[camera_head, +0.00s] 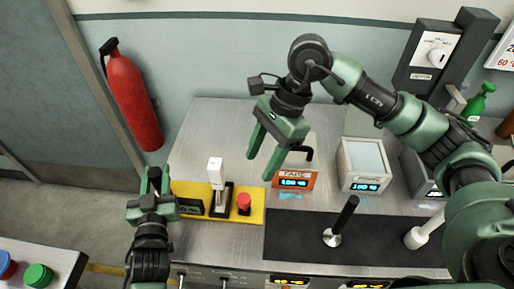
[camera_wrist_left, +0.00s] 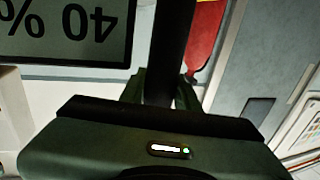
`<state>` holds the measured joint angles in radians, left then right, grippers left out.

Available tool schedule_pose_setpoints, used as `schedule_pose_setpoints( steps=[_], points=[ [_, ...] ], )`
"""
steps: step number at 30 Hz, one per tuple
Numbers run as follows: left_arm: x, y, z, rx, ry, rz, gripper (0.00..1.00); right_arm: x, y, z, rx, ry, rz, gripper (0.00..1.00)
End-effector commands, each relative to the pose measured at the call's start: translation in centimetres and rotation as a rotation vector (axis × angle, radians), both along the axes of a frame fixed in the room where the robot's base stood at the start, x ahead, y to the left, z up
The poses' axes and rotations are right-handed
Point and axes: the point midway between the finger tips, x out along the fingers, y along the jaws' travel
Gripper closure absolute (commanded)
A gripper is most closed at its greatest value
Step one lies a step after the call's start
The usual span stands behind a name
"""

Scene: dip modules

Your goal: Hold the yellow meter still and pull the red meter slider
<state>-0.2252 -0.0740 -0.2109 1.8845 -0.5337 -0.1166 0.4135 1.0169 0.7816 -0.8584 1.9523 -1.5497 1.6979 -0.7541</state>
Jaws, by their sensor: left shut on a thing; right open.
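The yellow meter (camera_head: 258,216) lies flat on the metal bench, with a dark display (camera_head: 191,206), a white block (camera_head: 215,172) on a post in a black mount, and a red knob (camera_head: 243,202) at its right. The left gripper (camera_head: 155,183) is at the meter's left end, shut on a dark upright part (camera_wrist_left: 172,50), which stands between its fingers in the left wrist view. A display reading "40 %" (camera_wrist_left: 88,30) shows there upside down. The right gripper (camera_head: 262,167) is open and empty, above and right of the red knob, apart from it.
An orange box (camera_head: 309,181) with a lit readout and a white-topped box (camera_head: 365,165) stand right of the meter. A black mat (camera_head: 290,245) holds a black-handled tool (camera_head: 340,222). A fire extinguisher (camera_head: 131,100) hangs at the left wall.

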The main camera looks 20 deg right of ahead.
Motion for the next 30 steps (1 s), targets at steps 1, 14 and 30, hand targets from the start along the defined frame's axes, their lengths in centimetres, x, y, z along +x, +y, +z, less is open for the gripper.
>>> schedule_pose_setpoints(
  steps=[1,14,30],
  points=[
    [0.0,0.0,0.0,0.000,0.001,0.001,0.66,0.0,0.0,0.0,0.000,0.000,0.000,0.49],
    [-0.2,0.0,0.0,0.000,0.001,0.000,0.44,0.0,0.0,0.0,0.000,0.000,0.000,0.49],
    [-4.3,0.6,0.0,0.000,0.002,0.001,0.44,0.0,0.0,1.1,0.000,0.000,0.000,0.49]
  ],
)
